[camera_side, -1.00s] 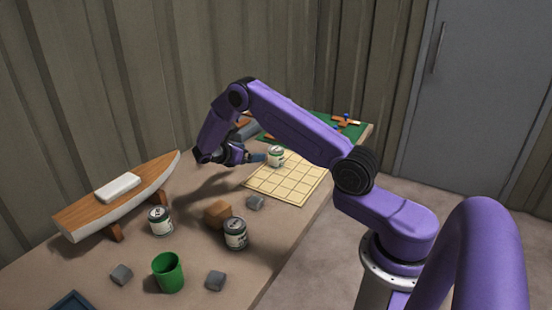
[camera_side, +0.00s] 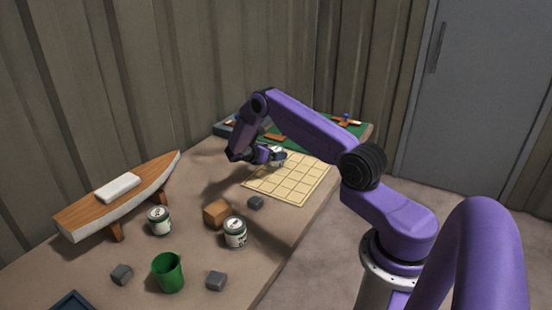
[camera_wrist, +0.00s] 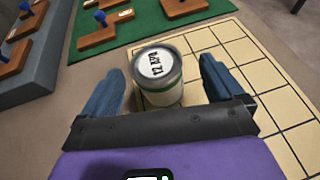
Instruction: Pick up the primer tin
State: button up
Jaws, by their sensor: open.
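A tin (camera_wrist: 160,84) with a white lid label and a pale green band stands upright at the edge of the gridded mat in the wrist view. The label's print is too small to read surely, so I cannot tell if it is the primer tin. My gripper (camera_wrist: 161,66) is open, with its blue fingers on either side of this tin and a visible gap at each side. In the side view my gripper (camera_side: 266,155) partly hides that tin (camera_side: 281,154). Two similar tins stand further forward, one by the boat (camera_side: 159,222) and one by a brown block (camera_side: 235,233).
The gridded mat (camera_side: 290,185) lies under and right of the gripper. A green mat (camera_wrist: 148,26) with wooden tools lies behind. A model boat (camera_side: 130,197), brown block (camera_side: 217,212), grey blocks (camera_side: 256,202) and green cup (camera_side: 168,273) stand on the table.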

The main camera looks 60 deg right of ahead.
jog(key=x, duration=0.5)
jog(key=shift+w+f, duration=0.2)
jog(key=c, duration=1.3)
jog(key=shift+o, duration=0.2)
